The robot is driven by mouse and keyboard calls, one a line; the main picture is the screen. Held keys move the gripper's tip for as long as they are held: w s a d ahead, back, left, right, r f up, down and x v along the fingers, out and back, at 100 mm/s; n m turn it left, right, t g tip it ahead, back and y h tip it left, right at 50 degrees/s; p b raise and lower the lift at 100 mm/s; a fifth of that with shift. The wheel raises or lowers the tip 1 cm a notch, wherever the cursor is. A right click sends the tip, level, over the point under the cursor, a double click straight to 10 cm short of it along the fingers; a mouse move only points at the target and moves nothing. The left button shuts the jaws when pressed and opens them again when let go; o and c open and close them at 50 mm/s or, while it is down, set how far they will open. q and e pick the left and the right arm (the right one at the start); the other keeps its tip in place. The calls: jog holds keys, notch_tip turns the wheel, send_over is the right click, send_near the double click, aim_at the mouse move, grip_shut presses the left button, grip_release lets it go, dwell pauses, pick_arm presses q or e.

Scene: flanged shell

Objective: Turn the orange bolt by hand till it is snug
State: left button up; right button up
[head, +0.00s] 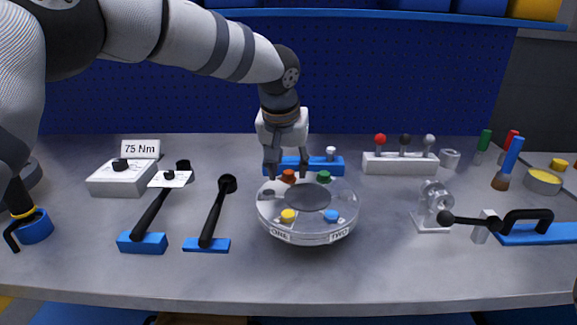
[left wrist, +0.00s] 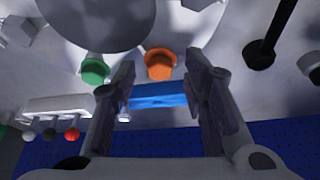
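The round flanged shell (head: 308,220) stands on the bench, its rim labelled ONE and TWO. The orange bolt (head: 288,176) sits at its back left, with a green bolt (head: 323,177) to its right, a yellow bolt (head: 288,215) at front left and a blue bolt (head: 331,216) at front right. My left gripper (head: 286,168) points down over the orange bolt. In the left wrist view its fingers (left wrist: 158,78) are apart, and the orange bolt (left wrist: 160,64) shows in line with the gap, apparently untouched. My right gripper is not in view.
A blue rack (head: 318,166) lies just behind the shell. Two black-handled wrenches on blue stands (head: 207,245) (head: 142,243) and a 75 Nm box (head: 123,183) are to the left. A clear fixture (head: 433,205) stands to the right. The bench front is clear.

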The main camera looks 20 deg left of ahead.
pick_arm(q)
jog(key=shift+w, duration=0.1)
jog(key=shift+c, duration=0.2)
grip_shut()
